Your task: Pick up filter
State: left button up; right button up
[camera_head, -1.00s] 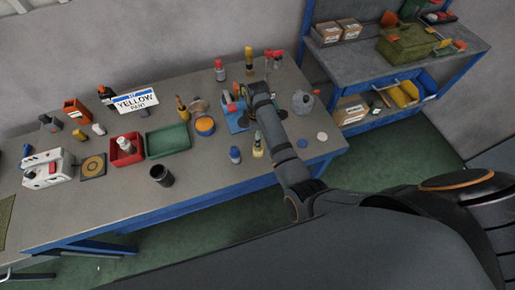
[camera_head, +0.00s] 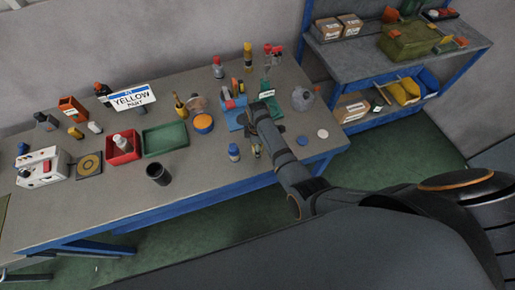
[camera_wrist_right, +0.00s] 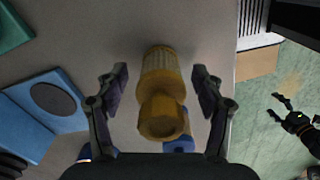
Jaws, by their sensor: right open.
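A yellow ribbed cylinder that looks like the filter (camera_wrist_right: 162,85) stands in the middle of the right wrist view, between the two fingers. My right gripper (camera_wrist_right: 161,88) is open around its line of sight, with a gap on either side. I cannot tell how far below the fingertips it is. In the head view, a small yellowish thing (camera_head: 256,153) shows beside my right arm, which partly covers it. My left gripper (camera_wrist_right: 277,108) seems to be the dark one over the floor at the right of the wrist view, fingers apart.
A blue bottle (camera_head: 234,152) stands close by, left of my arm. A blue holder (camera_head: 232,118) is beyond it. A green tray (camera_head: 165,139), red bin (camera_head: 122,152) and black cup (camera_head: 158,173) are further left. The workbench edge is close on the near side.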

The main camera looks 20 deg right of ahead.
jog(key=shift+s+r, duration=0.1)
jog(key=c, duration=1.2)
jog(key=shift+r, duration=0.1)
